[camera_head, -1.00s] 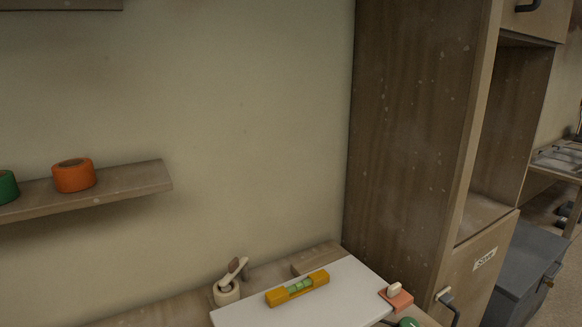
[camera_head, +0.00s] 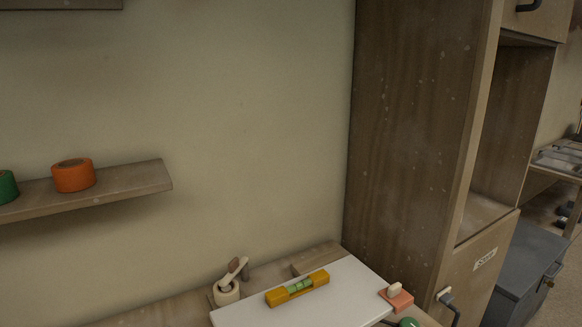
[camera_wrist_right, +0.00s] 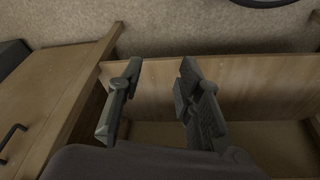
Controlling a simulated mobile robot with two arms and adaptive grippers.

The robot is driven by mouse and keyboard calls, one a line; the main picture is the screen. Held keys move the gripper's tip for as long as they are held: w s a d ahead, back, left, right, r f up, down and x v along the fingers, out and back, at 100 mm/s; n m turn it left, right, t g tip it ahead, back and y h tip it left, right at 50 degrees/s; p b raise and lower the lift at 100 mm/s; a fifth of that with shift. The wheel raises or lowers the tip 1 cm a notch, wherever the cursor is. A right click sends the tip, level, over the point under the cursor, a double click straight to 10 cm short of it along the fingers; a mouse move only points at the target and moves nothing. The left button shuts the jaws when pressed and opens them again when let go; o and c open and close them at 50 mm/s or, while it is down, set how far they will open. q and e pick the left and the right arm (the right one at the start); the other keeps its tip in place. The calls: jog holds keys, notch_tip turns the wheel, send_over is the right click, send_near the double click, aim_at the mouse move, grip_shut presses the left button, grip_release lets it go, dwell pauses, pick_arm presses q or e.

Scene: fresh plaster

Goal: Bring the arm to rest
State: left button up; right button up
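My right gripper (camera_wrist_right: 155,95) shows in the right wrist view. Its two dark fingers stand apart with nothing between them, so it is open and empty. Behind the fingers is a wooden panel (camera_wrist_right: 240,80) with an open wooden space below it. Neither gripper shows in the head view, and my left gripper is in no view.
A white board (camera_head: 335,300) on the bench carries a yellow level (camera_head: 297,289). A shelf (camera_head: 130,181) holds orange tape (camera_head: 73,175). A tall wooden cabinet (camera_head: 410,130) stands at right.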

jog(key=s+f+g, duration=0.1)
jog(key=s+f, duration=0.2)
jog(key=f, duration=0.6)
jog(key=s+f, duration=0.2)
jog(key=f, duration=0.6)
jog(key=s+d+f+g, duration=0.1)
jog(key=s+d+f, duration=0.2)
jog(key=s+f, duration=0.9)
jog(key=shift+s+f, duration=0.3)
jog(key=shift+s, duration=0.75)
